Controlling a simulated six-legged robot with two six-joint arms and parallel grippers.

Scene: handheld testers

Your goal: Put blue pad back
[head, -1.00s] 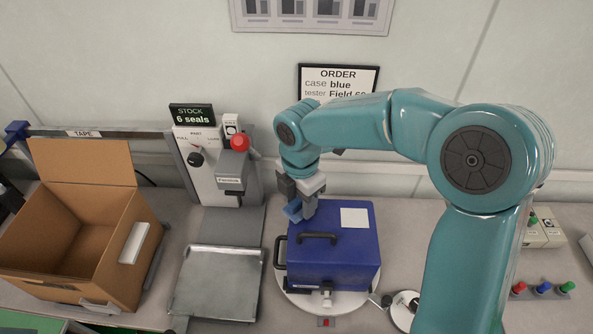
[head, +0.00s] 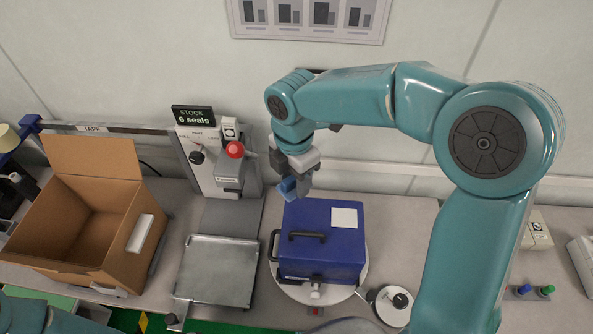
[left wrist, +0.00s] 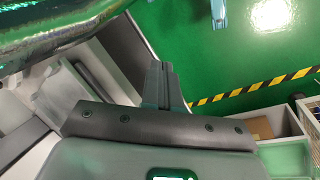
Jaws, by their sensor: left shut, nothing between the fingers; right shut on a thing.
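My right gripper (head: 297,172) is shut on a small blue block, which I take for the blue pad (head: 287,188). It holds the pad, tilted, by the back left corner of the blue case (head: 340,258) in the head view. Whether they touch is hard to tell. The case has a black handle and a white label (head: 344,218) on top, and it sits on a round white turntable (head: 355,287). My left gripper (left wrist: 167,85) is shut and empty in the left wrist view, over the green floor side. The left gripper itself does not show in the head view.
An open cardboard box (head: 75,262) stands at the left. A metal plate (head: 217,272) lies before a press with a red knob (head: 235,150). A round white dish (head: 393,305) is right of the turntable.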

